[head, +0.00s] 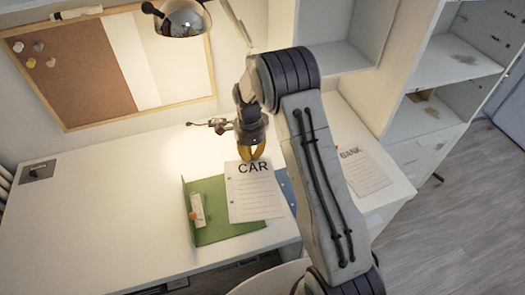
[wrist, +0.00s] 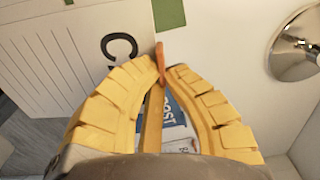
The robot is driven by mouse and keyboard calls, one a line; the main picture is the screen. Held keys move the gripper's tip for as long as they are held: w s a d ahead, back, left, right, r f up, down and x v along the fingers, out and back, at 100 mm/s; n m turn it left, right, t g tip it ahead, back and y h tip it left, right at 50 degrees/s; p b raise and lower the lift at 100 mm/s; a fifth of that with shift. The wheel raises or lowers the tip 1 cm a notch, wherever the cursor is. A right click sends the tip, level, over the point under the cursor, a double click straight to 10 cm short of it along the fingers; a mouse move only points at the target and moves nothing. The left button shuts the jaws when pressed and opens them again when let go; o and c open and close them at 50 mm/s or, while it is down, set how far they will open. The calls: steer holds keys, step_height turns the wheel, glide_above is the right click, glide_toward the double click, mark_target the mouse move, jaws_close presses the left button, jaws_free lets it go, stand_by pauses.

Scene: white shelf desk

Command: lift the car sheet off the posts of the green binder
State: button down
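The green binder (head: 213,186) lies open on the desk, and a bit of green shows in the wrist view (wrist: 169,13). The white car sheet (head: 256,201) covers its right part, with holes along its left edge. The sheet fills the upper left of the wrist view (wrist: 68,55), lettering turned sideways. My gripper (head: 253,158) is at the sheet's top edge. In the wrist view its yellow fingers (wrist: 160,72) close at the tips around a small orange piece at that edge. The binder's posts are hidden; whether the sheet is clear of them cannot be told.
A bank sheet (head: 365,181) lies at the right, beyond my arm. A blue printed paper (wrist: 182,125) shows between my fingers. A lamp (head: 182,17) hangs above the desk. A corkboard (head: 75,68) is on the wall.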

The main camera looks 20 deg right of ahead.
steer(key=shift+a, duration=0.2)
steer(key=shift+n+g, duration=0.3)
steer(key=shift+n, duration=0.3)
steer(key=shift+w+a+f, duration=0.55)
steer(key=shift+a+f, duration=0.2)
steer(key=shift+a, duration=0.7)
steer(key=shift+w+a+f, duration=0.5)
steer(key=shift+a+f, duration=0.2)
steer(key=shift+a, duration=0.75)
steer(key=shift+w+a+f, duration=0.55)
steer(key=shift+a+f, duration=0.2)
steer(key=shift+a, duration=0.7)
steer(key=shift+w+a+f, duration=0.1)
steer(key=shift+a, duration=0.1)
step_height(320, 180, up, 5)
steer(key=p, duration=0.2)
steer(key=shift+p, duration=0.35)
